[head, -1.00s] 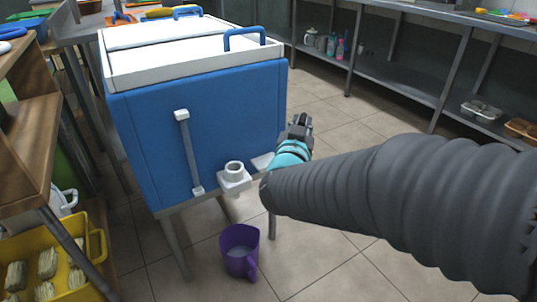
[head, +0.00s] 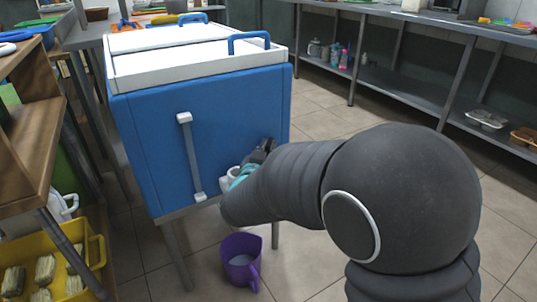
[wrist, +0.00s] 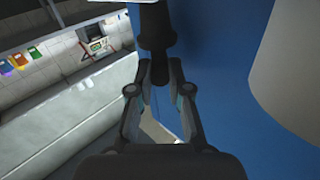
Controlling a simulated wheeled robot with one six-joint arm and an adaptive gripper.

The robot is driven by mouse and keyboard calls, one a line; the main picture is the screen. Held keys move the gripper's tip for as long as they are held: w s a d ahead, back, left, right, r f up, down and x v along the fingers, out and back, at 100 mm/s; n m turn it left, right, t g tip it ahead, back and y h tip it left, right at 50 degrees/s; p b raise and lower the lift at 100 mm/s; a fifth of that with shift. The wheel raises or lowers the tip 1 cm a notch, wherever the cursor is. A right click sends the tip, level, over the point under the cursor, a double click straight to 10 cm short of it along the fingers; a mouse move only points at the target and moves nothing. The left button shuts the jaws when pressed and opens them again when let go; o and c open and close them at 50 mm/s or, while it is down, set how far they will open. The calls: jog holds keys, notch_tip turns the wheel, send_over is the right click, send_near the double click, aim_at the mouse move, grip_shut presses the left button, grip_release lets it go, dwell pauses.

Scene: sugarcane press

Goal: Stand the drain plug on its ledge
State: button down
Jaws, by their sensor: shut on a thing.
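The drain plug (wrist: 157,28) is a dark, stepped piece at the top middle of the wrist view. My gripper (wrist: 160,84) is shut on its narrow stem. In the head view my gripper (head: 262,150) is close against the front of the blue cooler (head: 225,125), right of the white drain spout (head: 228,180), which my arm partly covers. A large pale cylinder (wrist: 290,65), probably the spout, fills the right of the wrist view. The ledge is hidden behind my arm in the head view. A pale patch (wrist: 155,127) between the fingers may be part of it.
A purple jug (head: 240,262) stands on the floor below the spout. A grey-white sight tube (head: 190,155) runs up the cooler's front. A yellow crate (head: 95,250) is at lower left. Shelving (head: 400,85) stands at the back right, with open floor before it.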

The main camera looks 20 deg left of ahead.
jog(key=shift+f, duration=0.55)
jog(key=shift+f, duration=0.1)
jog(key=c, duration=1.1)
grip_release()
jog(key=shift+s, duration=0.35)
jog(key=s, duration=0.7)
jog(key=s+d+p, duration=0.1)
jog(key=s, duration=0.3)
jog(key=shift+s, duration=0.15)
